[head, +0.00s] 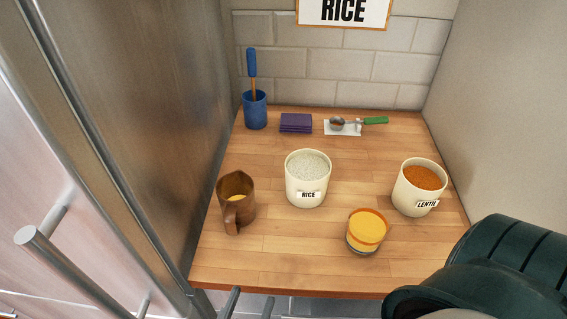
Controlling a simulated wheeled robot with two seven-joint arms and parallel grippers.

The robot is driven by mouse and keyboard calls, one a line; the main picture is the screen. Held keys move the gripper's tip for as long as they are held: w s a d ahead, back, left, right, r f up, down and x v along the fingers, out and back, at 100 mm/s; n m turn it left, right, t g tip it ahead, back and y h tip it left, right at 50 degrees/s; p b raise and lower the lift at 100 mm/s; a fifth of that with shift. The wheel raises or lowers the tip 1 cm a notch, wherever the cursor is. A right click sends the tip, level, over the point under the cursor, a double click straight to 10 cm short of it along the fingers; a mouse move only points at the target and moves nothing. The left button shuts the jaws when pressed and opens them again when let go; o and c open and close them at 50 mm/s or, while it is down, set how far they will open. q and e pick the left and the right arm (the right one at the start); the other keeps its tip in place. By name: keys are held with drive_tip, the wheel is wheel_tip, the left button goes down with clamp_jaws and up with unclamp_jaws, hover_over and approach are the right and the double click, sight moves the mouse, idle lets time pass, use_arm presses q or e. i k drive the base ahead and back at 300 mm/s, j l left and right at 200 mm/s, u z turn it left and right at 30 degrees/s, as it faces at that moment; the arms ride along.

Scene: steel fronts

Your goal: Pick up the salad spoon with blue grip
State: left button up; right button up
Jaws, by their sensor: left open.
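The salad spoon with blue grip (251,63) stands nearly upright in a blue cup (255,112) at the back left of the wooden counter. Its blue grip points up and a short wooden shaft shows above the rim; its lower end is hidden in the cup. My left gripper (251,299) shows only as two dark fingertips at the bottom edge, apart and empty, in front of the counter's front edge and far from the spoon. My right gripper is not in view.
A rice canister (306,191), brown pitcher (237,212), yellow-filled glass (367,233) and lentil canister (417,194) stand on the counter (290,255). Behind are purple cloths (296,123) and a green-handled scoop (375,121). A steel panel (150,120) bounds the left, a wall the right.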

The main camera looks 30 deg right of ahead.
sight(250, 52)
drive_tip(key=z, duration=0.85)
